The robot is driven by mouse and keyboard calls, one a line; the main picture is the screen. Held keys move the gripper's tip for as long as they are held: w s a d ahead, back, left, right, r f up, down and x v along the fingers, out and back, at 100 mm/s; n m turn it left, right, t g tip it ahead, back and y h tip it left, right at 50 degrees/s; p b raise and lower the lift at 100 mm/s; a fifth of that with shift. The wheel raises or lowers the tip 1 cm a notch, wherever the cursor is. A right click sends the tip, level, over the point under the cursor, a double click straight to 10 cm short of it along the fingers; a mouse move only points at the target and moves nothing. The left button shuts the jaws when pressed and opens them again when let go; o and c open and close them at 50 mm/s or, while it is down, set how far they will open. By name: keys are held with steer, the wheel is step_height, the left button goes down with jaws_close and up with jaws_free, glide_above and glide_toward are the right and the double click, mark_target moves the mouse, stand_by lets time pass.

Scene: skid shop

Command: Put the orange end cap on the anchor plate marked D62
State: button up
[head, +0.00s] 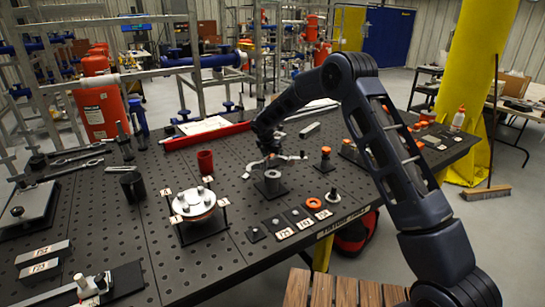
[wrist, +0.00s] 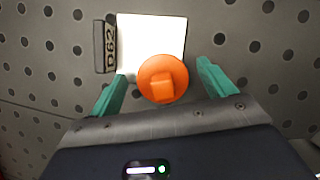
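The orange end cap (wrist: 162,78), round with a square knob, shows in the wrist view between the two teal fingers of my gripper (wrist: 161,70). The fingers are spread, with a gap on each side of the cap. The cap overlaps the near edge of a bright white square plate (wrist: 152,35). A dark tag marked D62 (wrist: 110,48) stands along the plate's left side. Whether the cap rests on the plate or sits above it, I cannot tell. In the head view my gripper (head: 271,160) is low over the bench, and the cap cannot be made out there.
A grey cylinder (head: 271,182) stands below my gripper in the head view. An orange-topped block (head: 325,158) and an orange ring (head: 314,203) are to the right. A round flange (head: 195,203) on a stand and a red cup (head: 205,162) are left.

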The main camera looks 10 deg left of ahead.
steer(key=v, duration=1.2)
steer(key=shift+r, duration=0.15)
